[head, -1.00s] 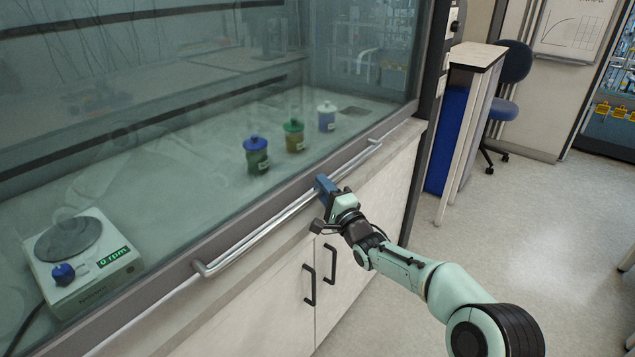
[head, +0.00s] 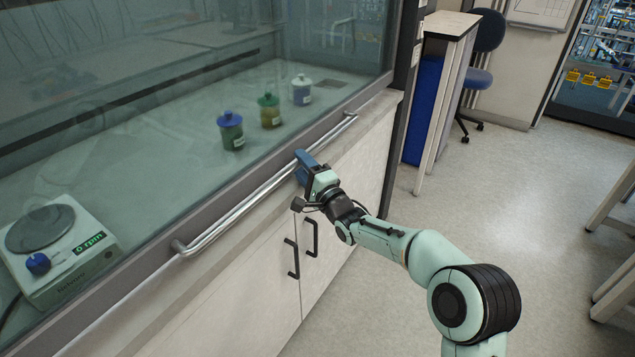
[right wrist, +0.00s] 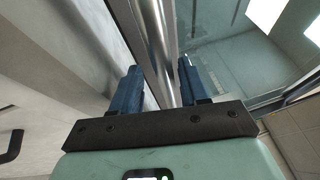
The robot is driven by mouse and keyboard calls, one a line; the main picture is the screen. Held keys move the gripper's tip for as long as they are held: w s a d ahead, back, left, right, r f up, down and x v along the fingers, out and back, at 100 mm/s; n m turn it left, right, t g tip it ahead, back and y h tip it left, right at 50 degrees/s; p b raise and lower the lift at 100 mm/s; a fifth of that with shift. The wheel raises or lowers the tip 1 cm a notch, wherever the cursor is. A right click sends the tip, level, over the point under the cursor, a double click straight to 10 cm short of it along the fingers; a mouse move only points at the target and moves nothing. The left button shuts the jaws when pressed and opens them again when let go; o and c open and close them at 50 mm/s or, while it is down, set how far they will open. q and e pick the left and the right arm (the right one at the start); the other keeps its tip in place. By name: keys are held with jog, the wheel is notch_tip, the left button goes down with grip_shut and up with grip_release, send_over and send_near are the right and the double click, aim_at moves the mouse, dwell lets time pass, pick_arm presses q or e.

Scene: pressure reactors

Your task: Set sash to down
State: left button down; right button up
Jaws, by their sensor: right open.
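The sash is a large glass pane (head: 190,130) with a grey bottom rail, low at the front of the fume hood, close above the cabinet's front ledge. A long silver bar handle (head: 235,210) runs along that rail; it also shows in the right wrist view (right wrist: 163,45). My right gripper (head: 303,163) is at the bar, right of its middle. In the right wrist view, its two blue fingers (right wrist: 160,88) stand apart with the bar running between them, not clamped. The fingers hide part of the bar in the head view. My left gripper is out of view.
Behind the glass stand a stirrer plate (head: 85,265) and jars with blue (head: 231,130), green (head: 269,112) and white (head: 302,92) lids. Cabinet doors with black handles (head: 311,238) are below.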

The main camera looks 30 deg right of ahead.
pick_arm(q)
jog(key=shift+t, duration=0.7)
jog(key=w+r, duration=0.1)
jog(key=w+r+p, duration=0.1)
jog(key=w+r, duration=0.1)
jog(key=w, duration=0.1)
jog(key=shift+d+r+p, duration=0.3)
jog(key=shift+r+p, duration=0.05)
jog(key=shift+p, duration=0.05)
pick_arm(e)
jog(key=s+f, duration=0.2)
jog(key=s, duration=1)
jog(key=shift+s+f, duration=0.15)
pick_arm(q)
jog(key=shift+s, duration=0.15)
